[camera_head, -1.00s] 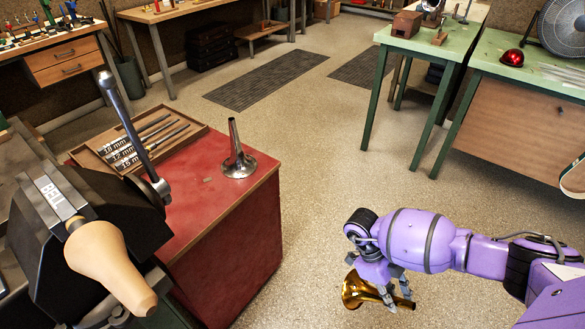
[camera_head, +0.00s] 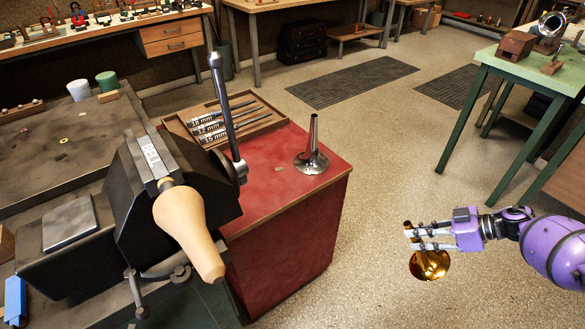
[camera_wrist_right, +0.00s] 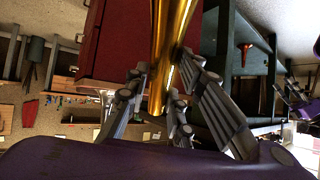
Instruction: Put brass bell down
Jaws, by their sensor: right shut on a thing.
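The brass bell (camera_head: 430,265) is a shiny gold flared horn part. My right gripper (camera_head: 412,236) is shut on its narrow tube and holds it in the air over the floor, to the right of the red cabinet. The flare hangs below the fingers. In the right wrist view the brass tube (camera_wrist_right: 168,50) runs between the fingers (camera_wrist_right: 160,95). A silver bell (camera_head: 312,160) stands flare down on the red cabinet top (camera_head: 270,190). My left gripper does not show.
A wooden tray (camera_head: 178,128) with labelled rods lies on the cabinet's back left. A black vise (camera_head: 160,200) with a tan wooden form (camera_head: 190,230) stands at the left. A green table (camera_head: 520,70) is at the upper right. The cabinet's front right top is bare.

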